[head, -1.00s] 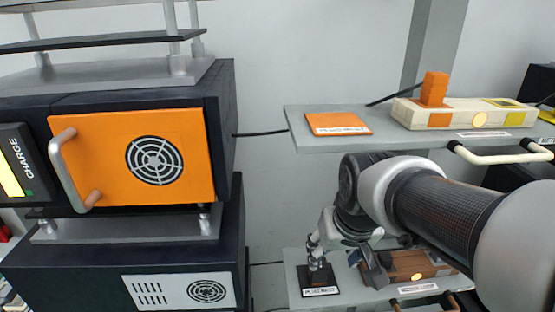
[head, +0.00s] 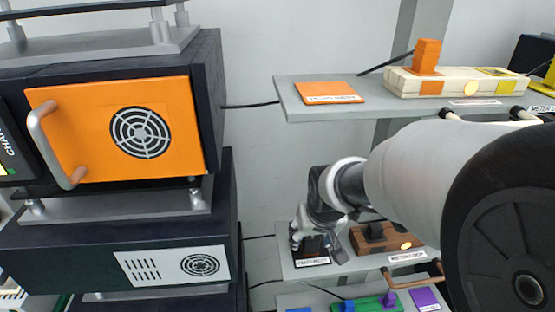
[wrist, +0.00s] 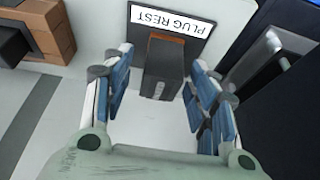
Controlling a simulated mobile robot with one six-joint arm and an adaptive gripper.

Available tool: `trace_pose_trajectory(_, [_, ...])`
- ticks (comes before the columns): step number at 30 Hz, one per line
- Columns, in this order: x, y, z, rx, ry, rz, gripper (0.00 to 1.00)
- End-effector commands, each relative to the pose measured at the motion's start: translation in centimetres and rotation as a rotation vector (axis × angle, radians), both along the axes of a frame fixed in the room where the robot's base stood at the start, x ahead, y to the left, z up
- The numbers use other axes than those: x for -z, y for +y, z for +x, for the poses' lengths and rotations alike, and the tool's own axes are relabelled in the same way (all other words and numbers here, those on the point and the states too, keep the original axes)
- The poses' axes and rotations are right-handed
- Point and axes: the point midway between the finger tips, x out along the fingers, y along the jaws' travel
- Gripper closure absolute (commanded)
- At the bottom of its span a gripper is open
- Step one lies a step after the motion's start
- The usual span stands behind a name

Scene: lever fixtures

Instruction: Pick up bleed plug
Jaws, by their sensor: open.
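A dark block (wrist: 163,72), which looks like the bleed plug, stands at a black pad (wrist: 187,22) labelled PLUG REST, with a strip of orange-brown at its far edge. My gripper (wrist: 163,78) is open, with its blue-padded fingers on the left and right of the block. Clear gaps show between the pads and the block, so it is not gripped. In the head view my gripper (head: 310,236) is low over the pad on the grey shelf (head: 345,262), and largely hides the block.
A brown fixture (head: 383,237) stands right of the pad; it is at upper left in the wrist view (wrist: 40,28). A metal handle (wrist: 268,55) is at right there. An upper shelf (head: 330,112) carries a cream lever fixture (head: 455,84). An orange-doored cabinet (head: 80,110) stands left.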

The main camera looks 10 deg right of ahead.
Motion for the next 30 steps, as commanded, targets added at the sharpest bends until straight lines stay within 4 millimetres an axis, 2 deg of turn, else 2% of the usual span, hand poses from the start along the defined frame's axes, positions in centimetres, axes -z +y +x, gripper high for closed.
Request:
trace_pose_trajectory(5, [-0.03, -0.02, 0.00, 0.000, 0.000, 0.000, 0.47])
trace_pose_trajectory(26, [-0.05, -0.01, -0.01, 0.000, 0.000, 0.000, 0.94])
trace_pose_trajectory(30, [-0.06, -0.01, 0.00, 0.000, -0.001, 0.000, 0.95])
